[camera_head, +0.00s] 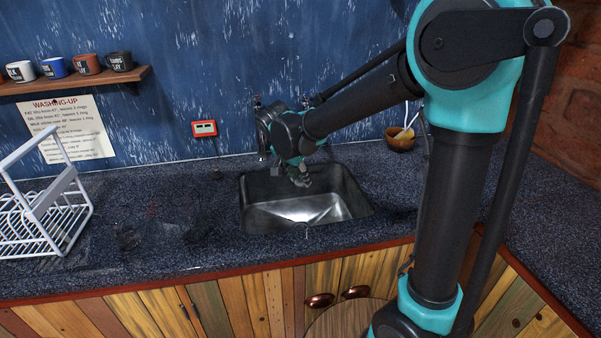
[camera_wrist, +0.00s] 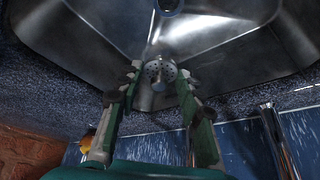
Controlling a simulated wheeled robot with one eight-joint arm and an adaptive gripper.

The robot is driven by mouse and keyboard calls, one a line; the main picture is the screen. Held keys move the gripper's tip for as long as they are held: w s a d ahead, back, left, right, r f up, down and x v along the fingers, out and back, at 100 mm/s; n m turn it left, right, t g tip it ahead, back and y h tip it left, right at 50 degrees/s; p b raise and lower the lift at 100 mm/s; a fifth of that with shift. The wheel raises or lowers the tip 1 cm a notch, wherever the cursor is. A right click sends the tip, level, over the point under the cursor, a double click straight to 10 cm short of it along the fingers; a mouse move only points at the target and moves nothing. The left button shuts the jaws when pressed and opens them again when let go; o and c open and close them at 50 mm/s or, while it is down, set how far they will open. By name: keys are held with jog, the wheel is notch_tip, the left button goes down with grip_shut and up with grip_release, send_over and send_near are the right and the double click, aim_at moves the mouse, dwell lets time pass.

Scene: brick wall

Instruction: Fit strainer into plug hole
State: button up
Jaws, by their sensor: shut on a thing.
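The strainer (camera_wrist: 160,72) is a small round metal piece with holes and a post, between my fingertips in the wrist view. My gripper (camera_wrist: 160,80) is shut on it. In the head view my gripper (camera_head: 301,180) reaches into the steel sink (camera_head: 255,218), over its back part, and I cannot make out the strainer there. In the wrist view a dark round ring, which looks like the plug hole (camera_wrist: 168,5), shows at the top edge, cut off by the frame. The strainer is apart from it. The sink basin (camera_wrist: 225,60) also fills much of the wrist view.
A white dish rack (camera_head: 60,215) stands on the counter (camera_head: 160,215) at left. A wooden bowl (camera_head: 400,139) sits at back right. A chrome tap (camera_wrist: 277,140) rises close to my gripper. Mugs (camera_head: 55,68) stand on a wall shelf.

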jog(key=shift+f, duration=9.45)
jog(key=shift+f, duration=0.45)
jog(key=shift+s+f, duration=0.2)
jog(key=shift+f, duration=0.1)
jog(key=shift+c, duration=1.1)
jog(key=shift+o, duration=0.2)
jog(key=o, duration=1.3)
jog(key=shift+w+f, duration=0.15)
jog(key=shift+f, duration=0.05)
jog(key=shift+c, duration=0.2)
jog(key=shift+o, duration=1.1)
jog(key=shift+r, duration=0.1)
jog(key=shift+o, duration=0.5)
